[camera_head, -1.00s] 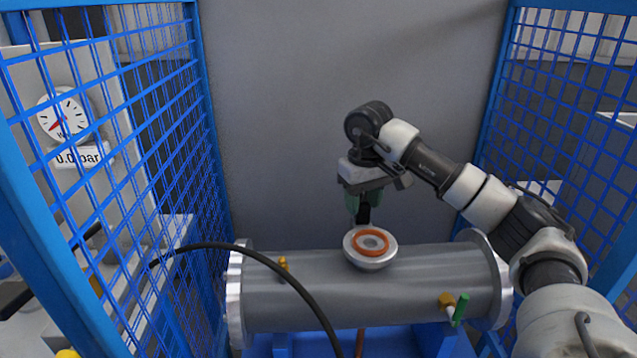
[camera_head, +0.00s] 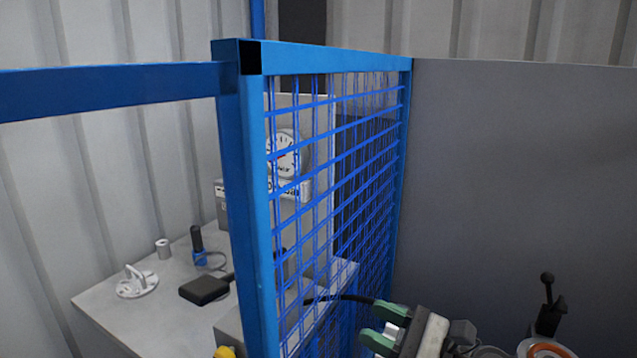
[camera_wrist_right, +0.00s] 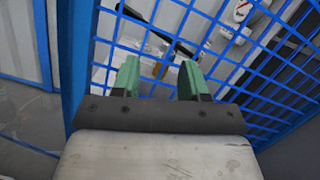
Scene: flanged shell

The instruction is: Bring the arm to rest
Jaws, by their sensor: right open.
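My right gripper (camera_head: 384,327) is low in the head view, in front of the blue mesh fence panel (camera_head: 335,165). Its two green fingers are apart with nothing between them. In the right wrist view the gripper (camera_wrist_right: 158,80) is also open and empty, its fingers pointing at the blue mesh (camera_wrist_right: 215,50). Part of a round fitting with an orange ring (camera_head: 550,350) shows at the bottom right of the head view, apart from the gripper. Most of my right arm is outside the head view. My left gripper is not in view.
A blue post (camera_head: 245,200) ends the fence. Behind it is a bench (camera_head: 130,290) with a dial gauge (camera_head: 283,152), a black box (camera_head: 204,289) and small parts. A black hose (camera_head: 345,298) runs near the gripper. A grey wall (camera_head: 500,180) stands at right.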

